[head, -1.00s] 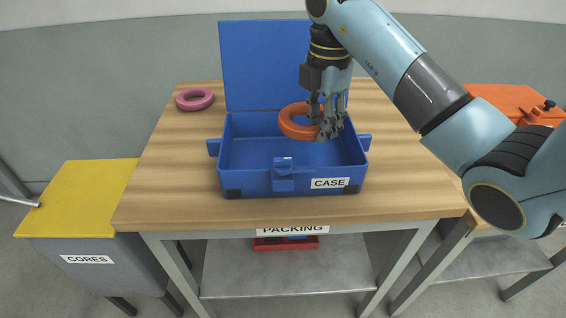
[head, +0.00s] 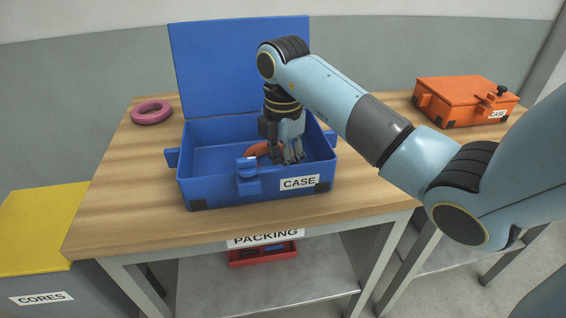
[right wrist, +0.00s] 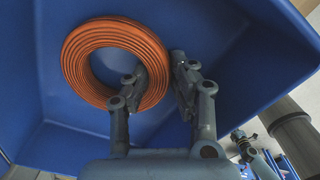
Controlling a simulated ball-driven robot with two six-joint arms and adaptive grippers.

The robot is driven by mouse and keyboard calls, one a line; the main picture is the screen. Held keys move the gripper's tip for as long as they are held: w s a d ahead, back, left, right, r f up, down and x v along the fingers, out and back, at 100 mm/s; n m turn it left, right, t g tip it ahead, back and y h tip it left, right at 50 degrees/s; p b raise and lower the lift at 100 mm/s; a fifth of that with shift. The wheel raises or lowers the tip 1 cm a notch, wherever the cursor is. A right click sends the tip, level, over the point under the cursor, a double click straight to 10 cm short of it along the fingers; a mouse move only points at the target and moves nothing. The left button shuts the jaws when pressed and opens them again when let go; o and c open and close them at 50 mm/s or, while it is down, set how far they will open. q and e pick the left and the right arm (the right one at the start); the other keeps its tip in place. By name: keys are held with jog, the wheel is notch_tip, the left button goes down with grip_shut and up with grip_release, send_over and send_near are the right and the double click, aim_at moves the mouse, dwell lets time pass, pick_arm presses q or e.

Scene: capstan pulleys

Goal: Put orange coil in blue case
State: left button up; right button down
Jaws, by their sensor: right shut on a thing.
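The blue case (head: 215,187) marked CASE stands on the wooden table with its lid (head: 225,75) raised at the back. My right gripper (head: 287,157) is down inside the right half of the case. It is shut on the rim of the orange coil (head: 261,149), which the fingers partly hide in the head view. In the right wrist view the orange coil (right wrist: 76,66) is a ribbed ring over the blue interior, with the gripper's fingers (right wrist: 160,72) at its right rim. I cannot tell whether the coil touches the case floor. My left gripper is not in view.
A pink ring (head: 151,112) lies on the table left of the case. A closed orange case (head: 465,98) is at the right. A yellow-topped box (head: 38,225) marked CORES stands at the left. A red tray (head: 262,255) is on the shelf below.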

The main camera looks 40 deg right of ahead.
jog(key=shift+f, duration=0.1)
jog(key=c, duration=1.1)
grip_release()
jog(key=shift+r, duration=0.3)
notch_tip(320, 180, up, 5)
notch_tip(320, 180, up, 7)
jog(key=p, duration=0.6)
jog(key=shift+f, duration=0.15)
